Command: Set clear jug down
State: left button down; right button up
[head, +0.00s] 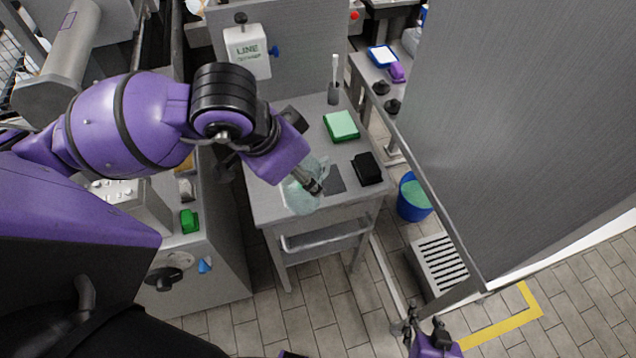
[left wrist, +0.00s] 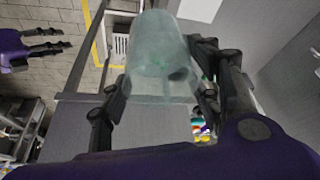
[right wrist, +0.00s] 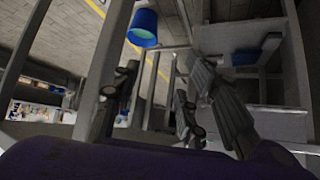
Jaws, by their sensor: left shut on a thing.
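The clear jug (head: 299,197) is a pale, see-through greenish vessel over the front left part of a small grey table (head: 275,207). My left gripper (head: 314,184) is shut on the jug, and my arm hides part of it from above. In the left wrist view the jug (left wrist: 160,62) sits between the two fingers. I cannot tell whether its base touches the tabletop. My right gripper (head: 424,326) is low at the bottom of the head view, away from the table. Its fingers stand apart and empty in the right wrist view (right wrist: 155,100).
A green-topped block (head: 341,126), a black block (head: 367,168) and a dark flat square (head: 334,180) lie on the table near the jug. A holder (head: 333,94) stands behind. A blue bin (head: 413,198) is on the floor right. A tall grey panel (head: 510,120) blocks the right.

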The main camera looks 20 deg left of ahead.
aim_at(310, 173)
pick_arm(q)
jog(key=w+f+b, duration=0.3)
jog(key=shift+d+b, duration=0.1)
jog(key=shift+b, duration=0.25)
jog(key=w+b, duration=0.1)
jog(key=w+f+b, duration=0.1)
jog(key=w, duration=0.1)
jog(key=shift+w+f+b, duration=0.15)
jog(key=shift+f+b, duration=0.05)
jog(key=shift+b, duration=0.2)
jog(key=w+f+p, duration=0.1)
jog(key=w+f, duration=0.6)
jog(key=f, duration=0.1)
jog(key=shift+w+f, duration=0.25)
jog(key=shift+f, duration=0.05)
pick_arm(e)
jog(key=shift+g, duration=0.3)
jog(key=shift+s+d+f, duration=0.3)
jog(key=shift+s+f, duration=0.1)
jog(key=shift+f, duration=0.4)
jog(key=shift+s+d+f, duration=0.3)
jog(key=shift+s+f, duration=0.05)
jog(key=shift+f, duration=0.45)
jog(key=shift+s+d+f, duration=0.3)
jog(key=shift+s+f, duration=0.1)
jog(key=shift+f, duration=0.4)
